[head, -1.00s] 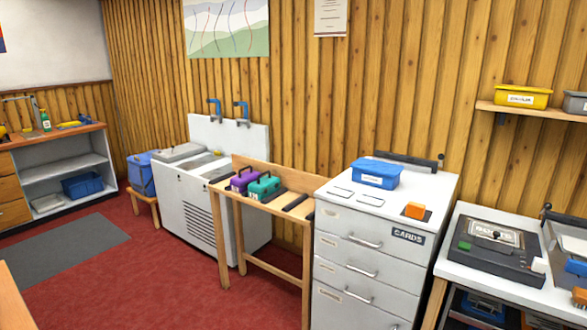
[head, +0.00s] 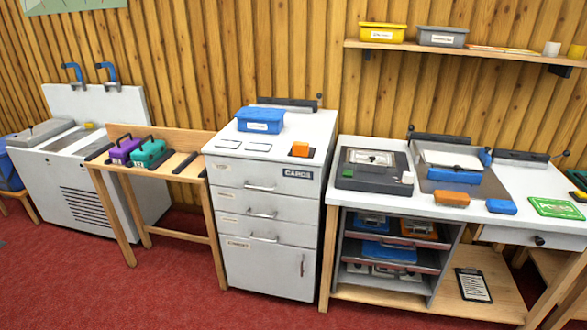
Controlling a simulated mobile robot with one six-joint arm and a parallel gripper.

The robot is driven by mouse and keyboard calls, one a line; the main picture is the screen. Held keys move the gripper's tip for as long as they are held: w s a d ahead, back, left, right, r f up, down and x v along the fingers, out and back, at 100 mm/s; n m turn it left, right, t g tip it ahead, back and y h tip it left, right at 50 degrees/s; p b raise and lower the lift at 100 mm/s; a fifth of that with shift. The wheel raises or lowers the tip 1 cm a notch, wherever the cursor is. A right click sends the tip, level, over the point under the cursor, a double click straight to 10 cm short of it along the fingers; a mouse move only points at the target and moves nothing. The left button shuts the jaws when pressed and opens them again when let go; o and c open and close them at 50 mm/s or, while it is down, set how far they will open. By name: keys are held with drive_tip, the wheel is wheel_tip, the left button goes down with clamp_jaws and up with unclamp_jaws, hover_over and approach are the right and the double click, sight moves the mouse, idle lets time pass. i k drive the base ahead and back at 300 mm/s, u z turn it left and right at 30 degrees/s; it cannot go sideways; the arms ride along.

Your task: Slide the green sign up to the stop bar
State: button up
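The green sign (head: 556,208) lies flat at the right end of the white bench top (head: 500,224), near its front edge. It has pale lettering and is cut close to the right picture edge. A dark bar (head: 520,156) runs along the back of that same part of the bench, with a clear gap of white surface between it and the sign. Another dark bar (head: 440,137) stands behind the blue-edged tray to the left; I cannot tell for sure which one is the stop bar. My gripper is not in view.
A black device (head: 374,170) stands further left. A drawer with a dark knob (head: 539,240) is under the bench. Red floor (head: 150,290) in front is open.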

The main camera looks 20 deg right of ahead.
sight(548, 208)
drive_tip(key=u, duration=1.85)
drive_tip(key=k, duration=0.1)
drive_tip(key=z, duration=3.2)
